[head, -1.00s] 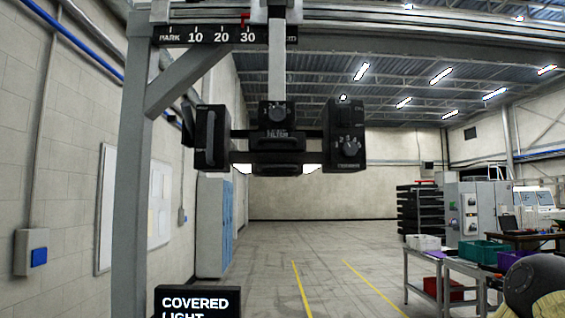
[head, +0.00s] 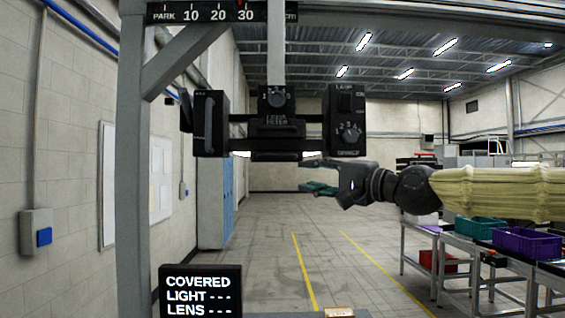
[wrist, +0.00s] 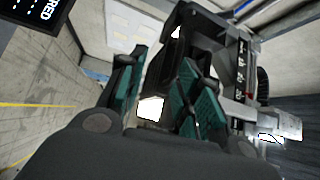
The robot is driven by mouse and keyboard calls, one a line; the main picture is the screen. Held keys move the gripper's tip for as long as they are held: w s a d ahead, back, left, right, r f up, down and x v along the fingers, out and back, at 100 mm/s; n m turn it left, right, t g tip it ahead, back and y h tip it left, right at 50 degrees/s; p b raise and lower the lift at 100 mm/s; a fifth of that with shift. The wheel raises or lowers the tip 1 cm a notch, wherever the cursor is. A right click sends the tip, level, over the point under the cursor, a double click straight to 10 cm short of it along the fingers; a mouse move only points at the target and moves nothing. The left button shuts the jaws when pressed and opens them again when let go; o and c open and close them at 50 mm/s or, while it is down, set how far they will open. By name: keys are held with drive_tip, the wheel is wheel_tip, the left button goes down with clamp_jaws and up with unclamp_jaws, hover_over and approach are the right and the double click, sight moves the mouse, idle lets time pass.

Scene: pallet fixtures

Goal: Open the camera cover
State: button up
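A black camera rig hangs on a grey post from the overhead beam. Its middle block (head: 281,122) has a dial and a filter label. Its left box (head: 210,123) has a vertical grey handle, and its right box (head: 345,120) has a lamp label and a dial. I cannot tell for sure which part is the camera cover. A display (head: 200,291) reads COVERED, with dashes for light and lens. My gripper (head: 308,176) is open and empty, just below the rig's right side, pointing left. In the wrist view its green-padded fingers (wrist: 157,88) are apart, with the rig (wrist: 222,55) close beyond.
A scale (head: 205,12) runs along the beam, its red pointer near 30. A grey upright (head: 132,170) with a diagonal brace stands left. Tables with a green bin (head: 480,229) and a purple bin (head: 526,243) stand right.

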sight(280, 157)
drive_tip(key=w+a+r+p, duration=0.1)
drive_tip(key=w+a, duration=0.1)
drive_tip(key=w+a+r+p, duration=0.3)
drive_tip(key=w+a, duration=0.1)
drive_tip(key=a, duration=0.1)
drive_tip(key=shift+w+r, duration=0.15)
drive_tip(key=shift+w, duration=0.2)
drive_tip(key=shift+d, duration=0.1)
drive_tip(key=shift+c, duration=0.4)
clamp_jaws()
drive_tip(key=shift+y, duration=0.3)
